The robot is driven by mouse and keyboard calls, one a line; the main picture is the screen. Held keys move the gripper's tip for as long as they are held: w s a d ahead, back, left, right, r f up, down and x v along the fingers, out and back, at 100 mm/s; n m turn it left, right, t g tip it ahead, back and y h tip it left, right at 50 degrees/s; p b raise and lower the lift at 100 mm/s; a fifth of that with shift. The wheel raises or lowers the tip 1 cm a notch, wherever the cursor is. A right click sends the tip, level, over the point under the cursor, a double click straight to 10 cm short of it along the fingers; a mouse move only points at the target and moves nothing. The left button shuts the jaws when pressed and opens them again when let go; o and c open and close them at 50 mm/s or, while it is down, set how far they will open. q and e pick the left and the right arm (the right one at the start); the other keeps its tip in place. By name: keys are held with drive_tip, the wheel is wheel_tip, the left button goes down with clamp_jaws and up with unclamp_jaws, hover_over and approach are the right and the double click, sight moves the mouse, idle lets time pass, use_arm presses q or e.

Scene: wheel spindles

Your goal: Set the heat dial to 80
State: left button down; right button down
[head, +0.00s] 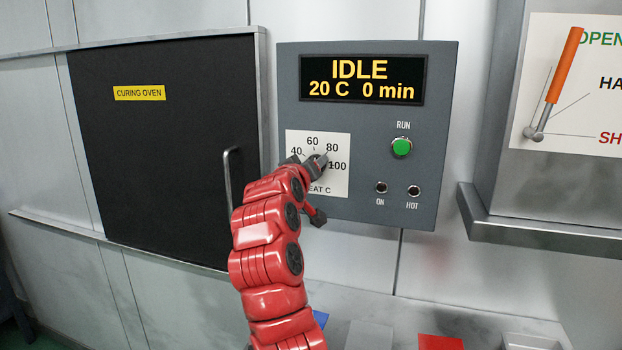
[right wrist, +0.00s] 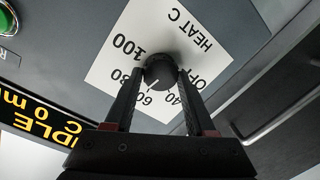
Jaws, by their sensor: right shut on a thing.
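The heat dial is a dark round knob (right wrist: 158,70) on a white scale plate (head: 340,180). In the right wrist view its white pointer line points toward the 60 mark, short of 80. My right gripper (right wrist: 158,84) has one finger on each side of the knob and is shut on it. In the head view the gripper (head: 313,163) is at the plate and hides most of the knob and part of the lettering. My left gripper is not in view.
The grey control panel (head: 290,90) has a display (head: 362,80) reading IDLE, 20 C, 0 min. A green RUN button (head: 401,148) and ON and HOT lamps sit right of the dial. The curing oven door (head: 150,170) is left; a lever (head: 565,65) is far right.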

drive_tip(key=shift+d+f+m+t+b, duration=0.15)
drive_tip(key=shift+m+b, duration=0.55)
drive_tip(key=shift+m, duration=0.65)
drive_tip(key=shift+a+m+t+b, duration=0.15)
drive_tip(key=shift+m+b, duration=0.55)
drive_tip(key=shift+m, duration=0.65)
drive_tip(key=shift+d, duration=0.1)
drive_tip(key=shift+c, duration=1.2)
unclamp_jaws()
drive_tip(key=shift+s, duration=0.1)
drive_tip(key=b+v, duration=0.1)
drive_tip(key=v, duration=1.6)
drive_tip(key=shift+s+b, duration=0.2)
drive_tip(key=shift+b, duration=0.1)
drive_tip(key=shift+d, duration=0.15)
